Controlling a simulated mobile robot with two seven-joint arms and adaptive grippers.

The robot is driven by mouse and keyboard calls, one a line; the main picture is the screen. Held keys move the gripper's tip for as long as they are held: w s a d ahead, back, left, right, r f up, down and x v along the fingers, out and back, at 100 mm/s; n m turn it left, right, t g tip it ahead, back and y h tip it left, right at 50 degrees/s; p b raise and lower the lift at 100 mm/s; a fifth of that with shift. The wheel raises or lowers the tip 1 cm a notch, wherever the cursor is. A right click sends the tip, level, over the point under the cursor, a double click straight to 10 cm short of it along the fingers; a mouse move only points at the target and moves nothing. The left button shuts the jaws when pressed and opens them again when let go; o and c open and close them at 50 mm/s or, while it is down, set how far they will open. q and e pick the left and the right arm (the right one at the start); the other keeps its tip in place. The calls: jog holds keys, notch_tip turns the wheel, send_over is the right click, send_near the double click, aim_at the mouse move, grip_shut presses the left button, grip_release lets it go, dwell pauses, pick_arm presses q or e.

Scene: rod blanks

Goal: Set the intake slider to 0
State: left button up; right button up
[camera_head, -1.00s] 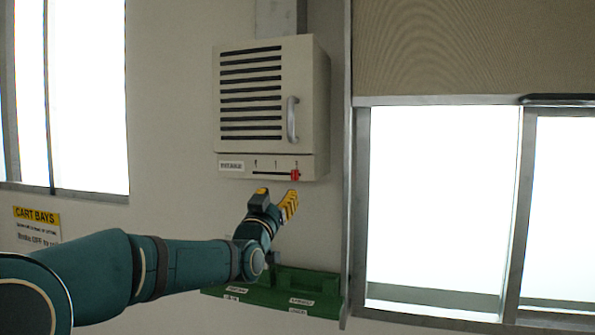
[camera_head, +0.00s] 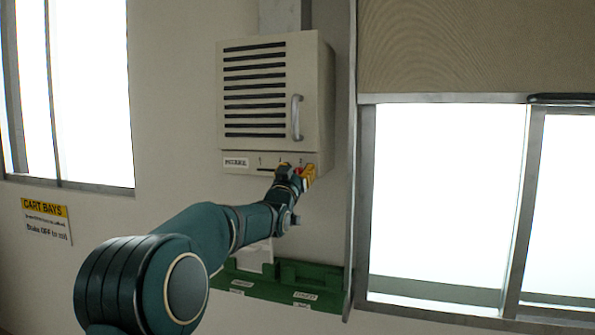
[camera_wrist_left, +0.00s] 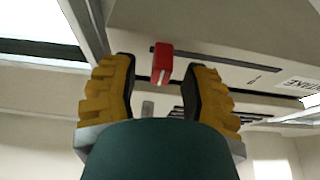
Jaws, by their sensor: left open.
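The intake box (camera_head: 270,95) is a pale louvred cabinet on the wall, with a slider track along its bottom strip (camera_head: 245,168). The red slider knob (camera_head: 300,171) is at the right end of the track, partly hidden by my gripper. In the left wrist view the red knob (camera_wrist_left: 162,62) shows between the two yellow fingers, with a gap on each side. My left gripper (camera_head: 297,175) is open at the knob, and its fingers also show in the left wrist view (camera_wrist_left: 160,88). My right gripper is not in view.
A vertical handle (camera_head: 297,118) is on the cabinet door above the track. A green tray (camera_head: 275,280) with labels is on the wall below my arm. A metal window frame (camera_head: 362,190) stands close to the right of the cabinet.

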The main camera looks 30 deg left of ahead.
aim_at(259, 161)
pick_arm(q)
grip_shut()
jog(key=s+a, duration=0.1)
jog(key=a, duration=0.3)
jog(key=s+a+p, duration=0.1)
jog(key=a, duration=0.3)
jog(key=s+a+p, duration=0.1)
jog(key=a, duration=0.3)
jog(key=shift+r, duration=0.2)
jog(key=shift+d, duration=0.1)
